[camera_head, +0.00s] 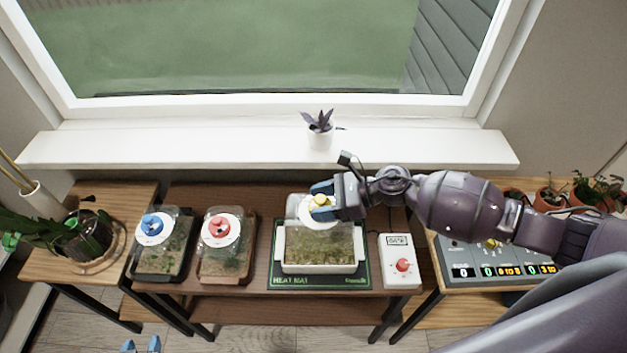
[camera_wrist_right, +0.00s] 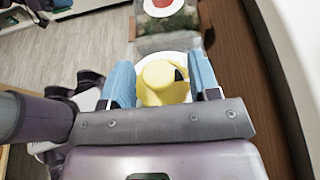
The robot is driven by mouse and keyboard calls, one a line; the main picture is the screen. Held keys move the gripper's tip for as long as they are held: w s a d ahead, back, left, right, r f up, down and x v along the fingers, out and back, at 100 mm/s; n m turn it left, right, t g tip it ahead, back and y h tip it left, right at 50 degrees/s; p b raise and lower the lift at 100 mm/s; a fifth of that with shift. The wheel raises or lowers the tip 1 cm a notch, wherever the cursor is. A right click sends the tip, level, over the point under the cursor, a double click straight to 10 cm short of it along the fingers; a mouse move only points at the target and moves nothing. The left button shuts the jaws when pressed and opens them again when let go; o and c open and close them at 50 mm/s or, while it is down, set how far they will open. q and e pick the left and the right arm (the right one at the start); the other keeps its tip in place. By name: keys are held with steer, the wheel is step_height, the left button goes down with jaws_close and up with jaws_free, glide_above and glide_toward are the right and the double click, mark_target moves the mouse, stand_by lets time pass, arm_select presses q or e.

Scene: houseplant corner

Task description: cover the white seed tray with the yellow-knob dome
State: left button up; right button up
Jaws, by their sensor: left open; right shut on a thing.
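My right gripper (camera_head: 322,203) is shut on the yellow knob (camera_head: 320,200) of a clear dome (camera_head: 293,206) with a white top disc. In the right wrist view the yellow knob (camera_wrist_right: 158,84) sits between the two blue fingers. The dome overlaps the back part of the white seed tray (camera_head: 318,268) in the head view; its height above the tray is hard to tell. The tray holds green seedlings and stands uncovered at the front on the green heat mat (camera_head: 279,284). My left gripper (camera_head: 140,345) is open and empty at the bottom left edge, in front of the table.
A blue-knob dome (camera_head: 154,229) and a red-knob dome (camera_head: 220,230) cover trays to the left. A white control box (camera_head: 401,262) with a red dial stands right of the mat. A small potted plant (camera_head: 320,134) is on the windowsill behind.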

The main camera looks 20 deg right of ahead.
steer(key=shift+w, duration=0.2)
steer(key=shift+s+f, duration=0.15)
steer(key=shift+f, duration=0.1)
steer(key=shift+f+b, duration=0.55)
steer(key=shift+b, duration=0.15)
step_height(320, 180, down, 2)
steer(key=shift+b, duration=0.7)
steer(key=shift+f+b, duration=0.35)
steer(key=shift+f, duration=0.25)
arm_select(q)
steer(key=shift+w+f, duration=0.2)
steer(key=shift+f, duration=0.4)
steer(key=shift+w+f, duration=0.2)
steer(key=shift+f, duration=0.35)
steer(key=shift+r, duration=0.15)
steer(key=shift+f, duration=0.25)
arm_select(e)
steer(key=shift+f, duration=0.15)
arm_select(q)
steer(key=shift+f+b, duration=0.5)
steer(key=shift+b, duration=0.05)
arm_select(e)
steer(key=shift+d+f, duration=0.1)
steer(key=shift+f, duration=0.15)
